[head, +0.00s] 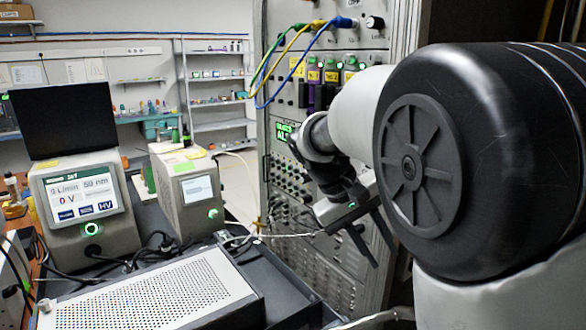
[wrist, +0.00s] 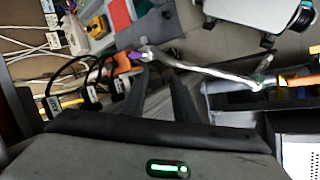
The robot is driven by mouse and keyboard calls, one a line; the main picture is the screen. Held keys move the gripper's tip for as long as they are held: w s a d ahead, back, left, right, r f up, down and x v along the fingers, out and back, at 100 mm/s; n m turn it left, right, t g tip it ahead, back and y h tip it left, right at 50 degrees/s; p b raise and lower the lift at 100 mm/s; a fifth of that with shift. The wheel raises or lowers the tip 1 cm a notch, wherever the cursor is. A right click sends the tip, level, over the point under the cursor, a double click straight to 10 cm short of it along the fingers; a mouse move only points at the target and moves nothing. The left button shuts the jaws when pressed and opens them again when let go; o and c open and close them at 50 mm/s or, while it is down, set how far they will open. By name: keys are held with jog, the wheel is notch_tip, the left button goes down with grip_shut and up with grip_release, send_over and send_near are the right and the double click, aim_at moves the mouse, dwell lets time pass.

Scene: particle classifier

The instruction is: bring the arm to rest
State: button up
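My gripper (head: 382,254) hangs in front of the instrument rack, right of centre in the head view, tilted with its fingers pointing down and to the right. Its two dark fingers stand apart with nothing visible held between them. In the wrist view my gripper (wrist: 160,74) shows the same two fingers spread with a gap. Behind the gap lie a silvery tube or cable and an orange item, which appear farther off. My large black arm joint fills the right of the head view and hides part of the rack.
The tall rack (head: 285,190) with cables and knobs stands close behind my gripper. A perforated metal case (head: 160,295) lies at the front left. A display instrument (head: 85,208) and a smaller grey box (head: 187,190) stand behind it. Shelves (head: 217,85) are at the back.

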jog(key=s+a+m+t+y, duration=0.15)
jog(key=s+t+y, duration=0.4)
jog(key=s, duration=1.35)
notch_tip(320, 180, up, 14)
jog(key=a+p, duration=0.1)
jog(key=p, duration=1.3)
jog(key=shift+y, duration=0.45)
jog(key=shift+f, duration=0.1)
